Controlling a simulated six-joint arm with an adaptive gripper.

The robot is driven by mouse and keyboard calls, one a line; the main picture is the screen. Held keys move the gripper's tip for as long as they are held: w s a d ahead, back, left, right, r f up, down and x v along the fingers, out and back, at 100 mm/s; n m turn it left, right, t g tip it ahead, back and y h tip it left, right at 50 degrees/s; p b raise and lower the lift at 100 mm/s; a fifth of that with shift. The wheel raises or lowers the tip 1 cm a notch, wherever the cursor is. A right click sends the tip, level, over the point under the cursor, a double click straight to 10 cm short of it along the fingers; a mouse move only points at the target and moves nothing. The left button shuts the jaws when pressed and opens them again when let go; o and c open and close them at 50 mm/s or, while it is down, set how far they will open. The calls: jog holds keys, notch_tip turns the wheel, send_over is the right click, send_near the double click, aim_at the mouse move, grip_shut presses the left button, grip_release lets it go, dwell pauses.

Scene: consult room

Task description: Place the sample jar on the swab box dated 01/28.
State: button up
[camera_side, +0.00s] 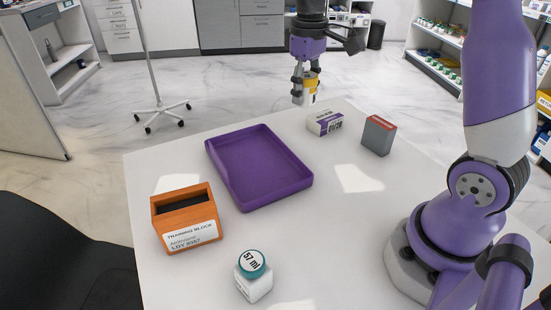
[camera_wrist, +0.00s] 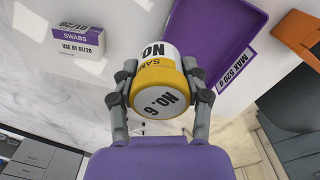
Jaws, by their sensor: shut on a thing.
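My gripper (camera_side: 305,83) is shut on the sample jar (camera_side: 309,89), a white jar with a yellow band. In the wrist view the jar (camera_wrist: 160,88) sits between both fingers, its face reading "No. 6". The jar is held in the air above the far edge of the table. The swab box (camera_side: 325,122) is white and purple and lies on the table below and slightly right of the jar in the side view. In the wrist view the swab box (camera_wrist: 80,47) reads "SWABS, USE BY 01/28" and is left of the jar, apart from it. Its top looks bare.
A purple tray (camera_side: 308,180), marked "MAX 520 g" in the wrist view, lies mid-table. A grey box with a red top (camera_side: 379,135) stands right of the swab box. An orange training block (camera_side: 186,222) and a teal-lidded 57 ml bottle (camera_side: 253,276) stand nearer the front.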

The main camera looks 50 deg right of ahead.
jog(key=w+d, duration=0.2)
jog(key=d, duration=0.2)
send_over(328, 121)
notch_tip(328, 121, down, 7)
jog(key=shift+f, duration=2.15)
jog(key=shift+f, duration=0.15)
jog(key=o, duration=1.2)
jog(key=shift+c, duration=0.2)
